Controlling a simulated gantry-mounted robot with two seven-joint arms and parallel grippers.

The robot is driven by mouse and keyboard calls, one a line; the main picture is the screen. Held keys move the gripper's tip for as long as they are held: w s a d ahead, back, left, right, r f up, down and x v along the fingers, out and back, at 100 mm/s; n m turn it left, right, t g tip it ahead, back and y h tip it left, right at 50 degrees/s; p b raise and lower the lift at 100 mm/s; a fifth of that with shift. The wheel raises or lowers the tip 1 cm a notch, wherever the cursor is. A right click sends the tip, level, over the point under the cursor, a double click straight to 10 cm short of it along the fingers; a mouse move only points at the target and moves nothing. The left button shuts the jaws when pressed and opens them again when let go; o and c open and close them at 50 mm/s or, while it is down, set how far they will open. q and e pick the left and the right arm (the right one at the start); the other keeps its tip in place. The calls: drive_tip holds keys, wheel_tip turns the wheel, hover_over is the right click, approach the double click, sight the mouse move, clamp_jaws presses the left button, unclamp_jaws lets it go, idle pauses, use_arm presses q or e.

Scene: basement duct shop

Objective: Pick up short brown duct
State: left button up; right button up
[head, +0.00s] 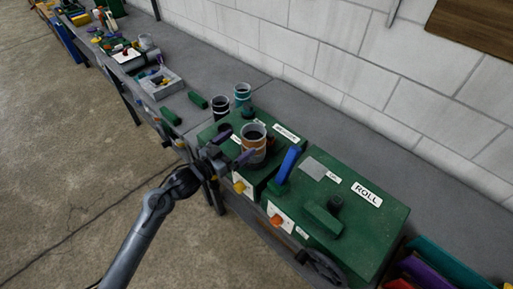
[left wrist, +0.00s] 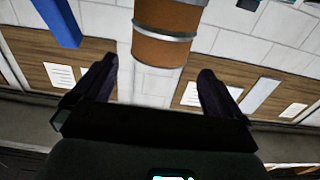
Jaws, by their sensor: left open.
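The short brown duct (head: 254,147) is an upright open cylinder with grey bands, standing on the green machine in the head view. It also shows in the left wrist view (left wrist: 164,48), at the top centre, ahead of the fingers. My left gripper (head: 236,147) is open at the near left side of the duct, its purple fingers pointing toward it. In the left wrist view the open fingers (left wrist: 157,72) have the duct between and beyond their tips. I cannot tell whether either finger touches it. My right gripper is not in view.
A dark duct (head: 220,107) and a teal duct (head: 242,94) stand just behind. A blue lever (head: 289,165) rises right of the brown duct, by the green ROLL machine (head: 375,215). A grey tray (head: 161,85) and clutter lie farther left on the bench.

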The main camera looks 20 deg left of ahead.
sight(262, 126)
use_arm(q)
drive_tip(key=shift+p+x, duration=0.4)
drive_tip(key=shift+x, duration=3.4)
drive_tip(key=shift+d, duration=0.1)
drive_tip(key=shift+c, duration=0.3)
drive_tip(key=c, duration=1.2)
